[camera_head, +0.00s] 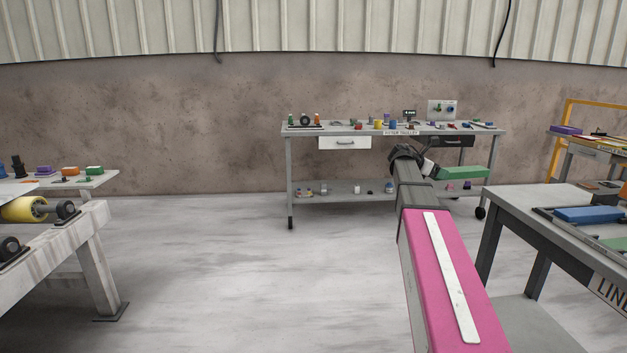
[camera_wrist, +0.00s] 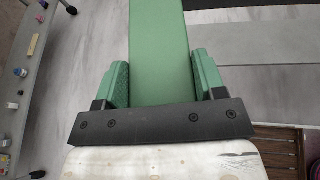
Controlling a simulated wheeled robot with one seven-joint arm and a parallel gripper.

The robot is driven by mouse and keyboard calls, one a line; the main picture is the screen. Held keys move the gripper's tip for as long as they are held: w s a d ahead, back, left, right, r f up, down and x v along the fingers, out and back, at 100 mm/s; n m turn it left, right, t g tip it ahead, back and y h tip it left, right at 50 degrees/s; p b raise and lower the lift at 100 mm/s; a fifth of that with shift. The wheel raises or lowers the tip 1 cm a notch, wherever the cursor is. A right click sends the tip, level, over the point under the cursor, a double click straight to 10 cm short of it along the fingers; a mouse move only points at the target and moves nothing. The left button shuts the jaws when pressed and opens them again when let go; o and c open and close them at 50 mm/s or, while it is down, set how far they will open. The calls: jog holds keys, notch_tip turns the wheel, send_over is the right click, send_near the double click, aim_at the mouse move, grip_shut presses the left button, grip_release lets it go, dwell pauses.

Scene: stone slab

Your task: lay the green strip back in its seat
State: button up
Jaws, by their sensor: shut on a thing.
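The green strip (camera_wrist: 160,40) is a long flat green bar. My gripper (camera_wrist: 162,80) is shut on it in the wrist view, with one green-padded finger along each side. In the head view the strip (camera_head: 463,173) sticks out to the right from my gripper (camera_head: 432,169), in mid-air between the far trolley and the right bench. The far end of the strip runs out of the wrist view. I cannot make out for certain which place is its seat.
The right bench (camera_head: 541,196) carries a dark-edged frame with a blue bar (camera_head: 590,215) and a green piece (camera_head: 614,243), partly cut off. A grey trolley (camera_head: 300,128) with small parts stands at the back wall. The floor between is clear.

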jog(key=s+a+f+n+t+y, duration=0.1)
jog(key=s+a+f+n+t, duration=0.1)
jog(key=s+a+f, duration=0.3)
jog(key=s+a+f+n+t+y, duration=0.1)
jog(key=s+a+f, duration=0.5)
jog(key=a, duration=0.7)
jog(key=s+a+f+n+t, duration=0.2)
jog(key=s+a+f, duration=0.4)
jog(key=a, duration=0.3)
jog(key=shift+s+f+n+t+y, duration=0.15)
jog(key=shift+n+t+y, duration=0.25)
jog(key=shift+t, duration=0.2)
jog(key=shift+s, duration=0.1)
